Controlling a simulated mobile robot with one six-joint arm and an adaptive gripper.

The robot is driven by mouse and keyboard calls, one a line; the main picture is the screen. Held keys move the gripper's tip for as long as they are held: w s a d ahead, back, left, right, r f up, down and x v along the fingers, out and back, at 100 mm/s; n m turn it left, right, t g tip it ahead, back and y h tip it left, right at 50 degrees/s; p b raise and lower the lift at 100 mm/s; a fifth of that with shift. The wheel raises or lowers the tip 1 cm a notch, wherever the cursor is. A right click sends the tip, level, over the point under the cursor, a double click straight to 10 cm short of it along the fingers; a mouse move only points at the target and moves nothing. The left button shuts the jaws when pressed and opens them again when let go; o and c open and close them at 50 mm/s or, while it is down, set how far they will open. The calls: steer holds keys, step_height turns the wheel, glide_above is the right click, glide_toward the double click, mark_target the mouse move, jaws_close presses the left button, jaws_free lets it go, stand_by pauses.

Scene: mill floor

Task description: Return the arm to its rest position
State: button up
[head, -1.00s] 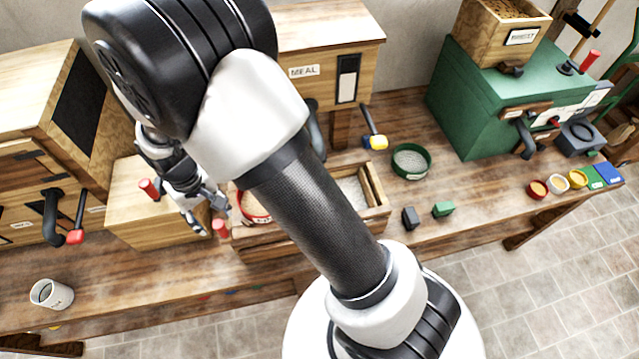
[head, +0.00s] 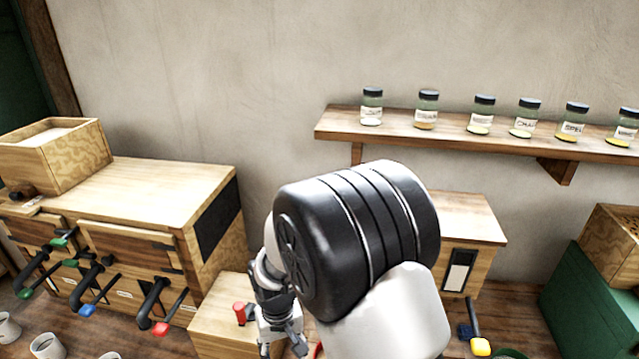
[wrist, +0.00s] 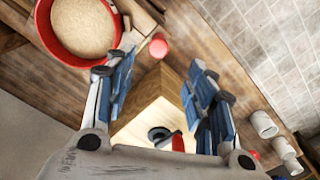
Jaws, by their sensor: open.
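My gripper (head: 283,343) is low in the head view, in front of a light wooden box with a red knob. In the wrist view its two blue-padded fingers (wrist: 163,72) are spread apart with nothing between them. The wooden box (wrist: 150,118), with a dark ring and a red handle on it, lies beyond the fingers. My arm is bent, and its large black joint covers the middle of the head view.
A red round sieve (wrist: 50,42) holding pale meal is near the left finger. A red knob (wrist: 158,48) is close to the fingertips. White cups (wrist: 264,124) stand at the right. A wall shelf (head: 450,137) carries several jars. A wooden cabinet (head: 180,180) with coloured levers is left.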

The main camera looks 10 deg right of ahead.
steer(key=s+d+r+m+t+b, duration=0.1)
steer(key=s+d+r+b, duration=0.2)
steer(key=d+r, duration=0.25)
steer(key=s+d+r+t+b, duration=0.1)
steer(key=s+d+r+b, duration=0.25)
steer(key=r, duration=0.25)
steer(key=s+d+m+t+b, duration=0.1)
steer(key=s+d+b, duration=0.4)
steer(key=s, duration=0.8)
steer(key=shift+s+d+r+t, duration=0.25)
steer(key=shift+d+r+t, duration=0.2)
steer(key=shift+d+t, duration=0.35)
